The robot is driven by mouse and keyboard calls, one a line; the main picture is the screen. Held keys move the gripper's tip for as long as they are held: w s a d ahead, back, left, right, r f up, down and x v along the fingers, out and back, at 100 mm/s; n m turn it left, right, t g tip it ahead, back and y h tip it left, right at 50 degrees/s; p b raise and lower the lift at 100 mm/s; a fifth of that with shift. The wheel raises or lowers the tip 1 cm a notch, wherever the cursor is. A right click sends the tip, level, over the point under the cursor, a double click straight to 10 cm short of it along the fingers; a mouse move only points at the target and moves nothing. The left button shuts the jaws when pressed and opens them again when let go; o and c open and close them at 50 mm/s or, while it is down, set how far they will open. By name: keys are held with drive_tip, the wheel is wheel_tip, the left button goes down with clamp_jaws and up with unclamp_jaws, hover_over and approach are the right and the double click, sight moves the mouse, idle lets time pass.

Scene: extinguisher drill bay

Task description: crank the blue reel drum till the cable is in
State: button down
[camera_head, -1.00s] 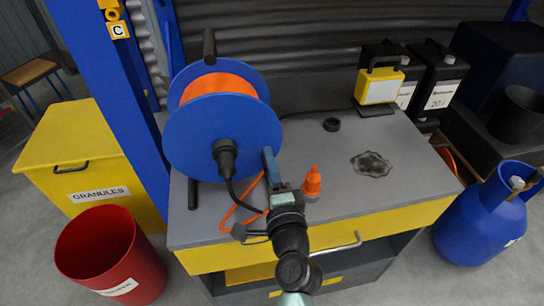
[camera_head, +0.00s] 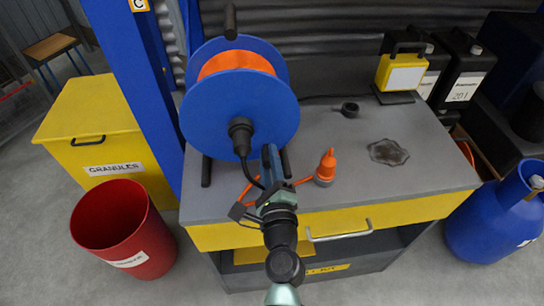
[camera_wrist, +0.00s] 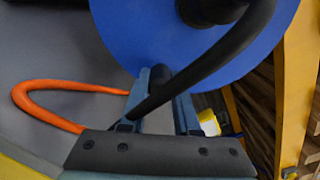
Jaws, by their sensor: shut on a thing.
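The blue reel drum (camera_head: 222,114) stands upright on the grey bench, with orange cable (camera_head: 236,63) wound between its flanges. A black hub (camera_head: 241,130) sits at its centre, and a dark curved crank arm runs from there down to my gripper (camera_head: 271,160). In the wrist view, the jaws (camera_wrist: 160,100) are shut around a black crank handle (camera_wrist: 161,76), partly hidden by the arm and fingers. Loose orange cable (camera_wrist: 55,88) loops beside the jaws. The orange cable end (camera_head: 327,164) stands on the bench right of my gripper.
A red bin (camera_head: 123,230) and yellow granules box (camera_head: 95,125) stand left, and a blue cylinder (camera_head: 490,220) right.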

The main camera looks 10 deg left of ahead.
drive_tip(key=shift+f, duration=0.1)
idle(0.3)
drive_tip(key=c, duration=0.6)
unclamp_jaws()
drive_tip(key=shift+c, duration=0.2)
drive_tip(key=b+v, duration=0.2)
drive_tip(key=v, duration=1.1)
